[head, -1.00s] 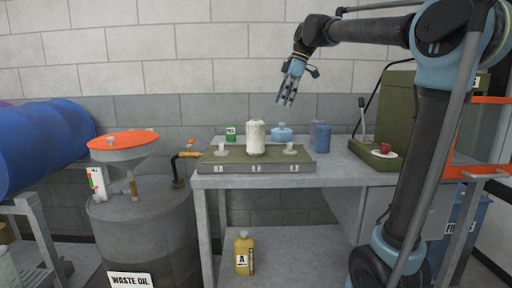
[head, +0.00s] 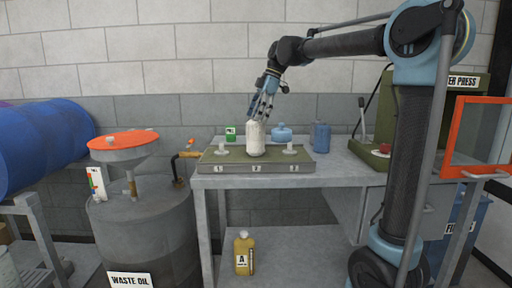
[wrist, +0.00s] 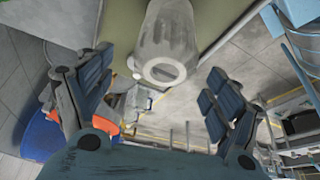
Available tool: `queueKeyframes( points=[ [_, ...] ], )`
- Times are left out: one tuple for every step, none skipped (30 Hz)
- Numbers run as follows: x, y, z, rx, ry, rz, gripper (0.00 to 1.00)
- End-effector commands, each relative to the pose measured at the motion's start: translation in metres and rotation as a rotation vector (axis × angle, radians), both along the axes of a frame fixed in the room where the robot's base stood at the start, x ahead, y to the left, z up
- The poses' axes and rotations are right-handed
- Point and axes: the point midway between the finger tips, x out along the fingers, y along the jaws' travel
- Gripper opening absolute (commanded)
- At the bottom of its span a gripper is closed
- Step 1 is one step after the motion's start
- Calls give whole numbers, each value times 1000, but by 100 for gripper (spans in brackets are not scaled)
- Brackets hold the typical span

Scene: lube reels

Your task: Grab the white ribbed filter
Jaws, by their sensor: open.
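The white ribbed filter (head: 255,138) stands upright on the middle post of the green numbered tray (head: 213,167) on the workbench. In the wrist view the filter (wrist: 167,38) is at the top centre, its round end with a hole facing the camera. My gripper (head: 260,116) is just above the filter's top in the head view. In the wrist view my gripper (wrist: 158,100) is open, with its fingers spread to the left and right and the filter beyond them, between their lines. The gap between fingertips and filter is hard to judge.
Bare white posts stand at the left (head: 222,150) and right (head: 290,148) of the tray. A light-blue container (head: 281,134), a blue jug (head: 320,137) and a green box (head: 231,131) are behind. An orange funnel (head: 124,139) tops the waste oil drum (head: 140,230) at left.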

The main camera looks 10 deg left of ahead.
Motion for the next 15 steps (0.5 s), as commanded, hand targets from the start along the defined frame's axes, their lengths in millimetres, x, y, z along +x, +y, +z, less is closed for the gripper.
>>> queueKeyframes(
  points=[
    [-1,3,-7,0,0,1,84],
    [-2,4,-10,0,0,1,84],
    [-3,5,-14,0,0,1,84],
    [-3,6,-17,0,0,1,84],
    [-3,6,-19,0,0,0,84],
    [-4,7,-20,0,-1,0,84],
    [-4,7,-21,0,-1,0,84],
    [-4,8,-22,0,-1,0,84],
    [-4,8,-24,0,-1,0,84],
    [-5,8,-26,0,-1,0,84],
    [-5,9,-29,0,-1,0,84],
    [-6,9,-33,0,-1,0,84],
    [-7,10,-37,1,-1,1,84],
    [-8,10,-41,1,-1,1,84],
    [-10,11,-47,1,-1,1,84]
  ],
)
